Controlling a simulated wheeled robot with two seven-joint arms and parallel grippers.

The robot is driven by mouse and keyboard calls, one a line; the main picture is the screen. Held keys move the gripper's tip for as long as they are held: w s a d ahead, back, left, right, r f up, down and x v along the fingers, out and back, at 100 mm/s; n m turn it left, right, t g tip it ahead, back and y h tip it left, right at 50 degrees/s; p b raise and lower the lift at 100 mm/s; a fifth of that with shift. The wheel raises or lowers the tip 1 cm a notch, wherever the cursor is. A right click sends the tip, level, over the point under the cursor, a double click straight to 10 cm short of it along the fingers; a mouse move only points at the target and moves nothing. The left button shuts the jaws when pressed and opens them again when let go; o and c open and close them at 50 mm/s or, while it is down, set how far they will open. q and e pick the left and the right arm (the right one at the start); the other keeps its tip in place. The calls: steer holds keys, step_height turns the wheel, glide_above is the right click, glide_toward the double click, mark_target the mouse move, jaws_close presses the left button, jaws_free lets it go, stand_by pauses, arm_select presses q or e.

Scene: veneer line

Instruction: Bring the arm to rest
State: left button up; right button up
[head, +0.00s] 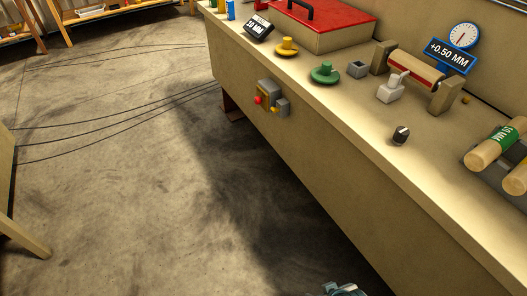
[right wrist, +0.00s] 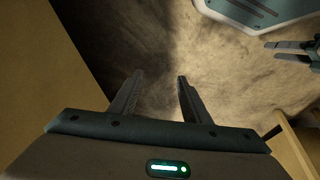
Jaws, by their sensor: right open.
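My right gripper (right wrist: 158,76) shows in the right wrist view. Its two dark fingers are spread apart with nothing between them, and shadowed bare floor lies beyond them. Part of another dark gripper of mine, the left one (right wrist: 292,50), shows at the right edge of that view.
The long tan bench (head: 330,165) fills the right side of the head view. On it stand a red-lidded box (head: 318,22), a green knob (head: 325,73), a roller (head: 416,70) and wooden rolls (head: 495,147). A control box (head: 268,97) sits on its front. The floor (head: 120,190) is open, with thin cables.

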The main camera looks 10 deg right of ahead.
steer(key=s+a+f+t, duration=0.1)
steer(key=s+f, duration=0.1)
steer(key=f, duration=1)
steer(key=s+a+f+t+y, duration=0.1)
steer(key=s+f, duration=0.2)
steer(key=f, duration=1)
steer(key=shift+a+n, duration=0.3)
steer(key=shift+a, duration=0.1)
steer(key=shift+d, duration=0.1)
